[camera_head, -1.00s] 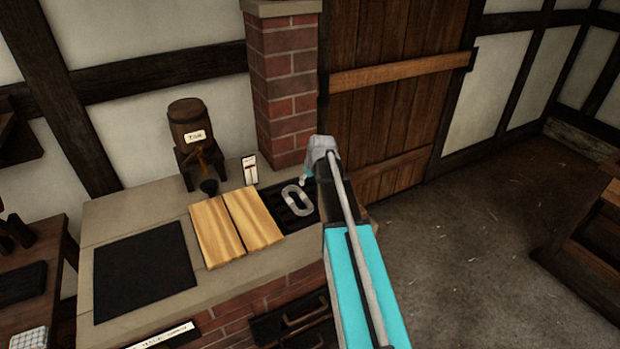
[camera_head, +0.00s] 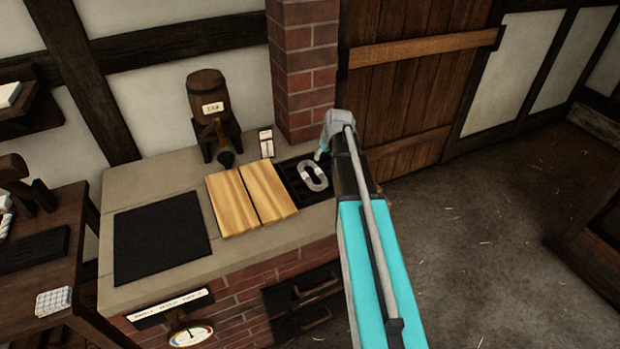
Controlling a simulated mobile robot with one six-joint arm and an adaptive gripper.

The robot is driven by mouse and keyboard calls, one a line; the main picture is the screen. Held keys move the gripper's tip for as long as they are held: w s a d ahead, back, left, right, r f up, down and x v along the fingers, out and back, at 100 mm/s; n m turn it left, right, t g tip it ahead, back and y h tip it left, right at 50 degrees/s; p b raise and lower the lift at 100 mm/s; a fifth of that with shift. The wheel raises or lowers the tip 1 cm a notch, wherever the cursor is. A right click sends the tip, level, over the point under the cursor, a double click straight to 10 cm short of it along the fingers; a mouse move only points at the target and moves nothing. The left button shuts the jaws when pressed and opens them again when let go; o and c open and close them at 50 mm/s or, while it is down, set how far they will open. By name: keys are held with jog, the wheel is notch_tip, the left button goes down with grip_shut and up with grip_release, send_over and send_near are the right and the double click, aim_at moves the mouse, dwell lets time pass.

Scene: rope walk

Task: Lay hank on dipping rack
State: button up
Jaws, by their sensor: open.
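The pale, loop-shaped hank (camera_head: 314,178) lies on the dark slatted dipping rack (camera_head: 293,187), at the right end of the stone-topped counter. The rack's right side is partly hidden by my arm. My gripper (camera_head: 320,155) is just beyond and above the hank, at the rack's far edge. Only a small teal and grey part of it shows past my arm. It is open and appears apart from the hank.
Two wooden lids (camera_head: 252,198) lie left of the rack. A black plate (camera_head: 160,238) is further left. A small barrel (camera_head: 213,105) with a tap and a small card (camera_head: 266,143) stand behind. A brick pillar (camera_head: 305,75) rises behind the rack.

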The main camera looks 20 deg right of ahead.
jog(key=s+a+f+g, duration=0.1)
jog(key=s+a+g, duration=0.3)
jog(key=s+a, duration=1.7)
jog(key=shift+a+f, duration=0.2)
jog(key=shift+a, duration=0.3)
